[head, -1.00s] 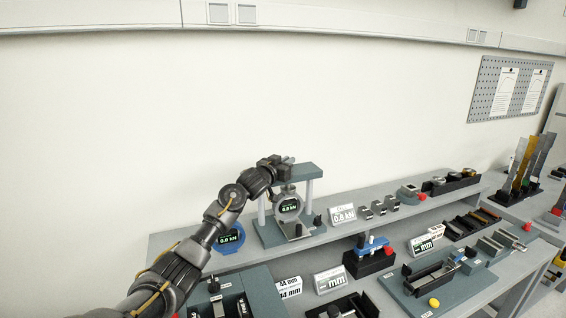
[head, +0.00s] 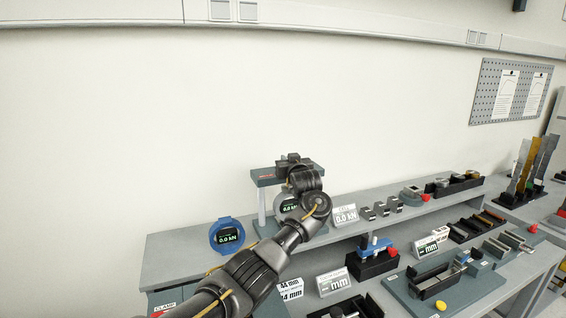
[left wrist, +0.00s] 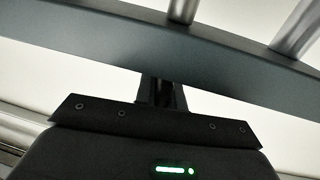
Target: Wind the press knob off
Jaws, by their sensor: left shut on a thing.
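The small press stands on the raised shelf in the head view, with its blue-grey crossbeam (head: 262,181) on light posts and a round display reading 0.0 kN below. My left gripper (head: 287,160) is at the top of the press, just above the crossbeam, shut on the press knob. The knob is hidden by the fingers and wrist. In the left wrist view the crossbeam (left wrist: 240,62) runs across the top, with the fingers (left wrist: 162,92) closed right beside it and the posts beyond. My forearm covers the press's front right. My right gripper is out of view.
A blue round gauge (head: 227,233) stands left of the press. A blue-and-black fixture (head: 372,257) sits on the lower bench.

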